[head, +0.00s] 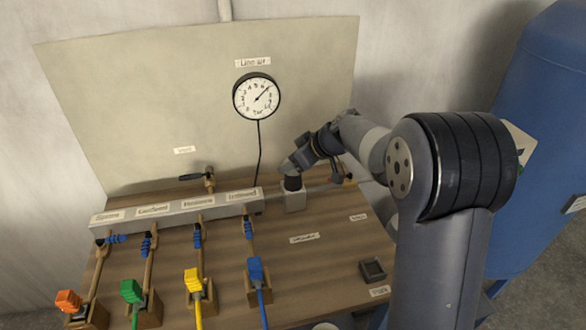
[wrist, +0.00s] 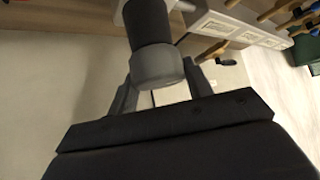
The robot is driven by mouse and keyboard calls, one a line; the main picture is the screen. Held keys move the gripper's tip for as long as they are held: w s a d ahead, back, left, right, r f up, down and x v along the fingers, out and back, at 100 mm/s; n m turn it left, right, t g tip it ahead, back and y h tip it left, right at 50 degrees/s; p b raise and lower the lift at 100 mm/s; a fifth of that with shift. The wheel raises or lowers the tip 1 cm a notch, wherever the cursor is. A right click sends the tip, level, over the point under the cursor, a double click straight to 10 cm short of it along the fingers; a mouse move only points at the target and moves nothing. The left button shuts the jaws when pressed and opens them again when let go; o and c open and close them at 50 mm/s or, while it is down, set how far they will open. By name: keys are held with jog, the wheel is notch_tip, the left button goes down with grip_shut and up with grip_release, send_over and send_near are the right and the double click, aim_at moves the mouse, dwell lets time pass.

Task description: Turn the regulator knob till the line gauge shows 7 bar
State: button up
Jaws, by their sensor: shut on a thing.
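The line gauge (head: 256,97) is a round white dial with a black rim on the back panel. Its needle points to the upper right; the numbers are too small to read surely. The regulator stands below it on the bench, with a grey block (head: 294,201) and a black upright body (head: 292,184). In the wrist view the black body (wrist: 148,22) carries a rounded grey knob (wrist: 157,66). My gripper (wrist: 158,88) has a finger on each side of this knob and is shut on it. In the head view my gripper (head: 293,172) hides the knob.
A grey labelled manifold (head: 170,208) with several valve levers lies left of the regulator. Orange, green, yellow and blue connectors (head: 256,268) stand at the front. A small black box (head: 372,270) sits front right. A blue tank (head: 545,130) stands at the right.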

jog(key=shift+m+t+h+b, duration=0.3)
jog(key=shift+m, duration=0.2)
jog(key=o, duration=1)
jog(key=b+v, duration=0.1)
jog(key=v, duration=0.9)
jog(key=shift+s+d+r, duration=0.15)
jog(key=shift+d+r, duration=0.1)
jog(key=shift+r, duration=0.05)
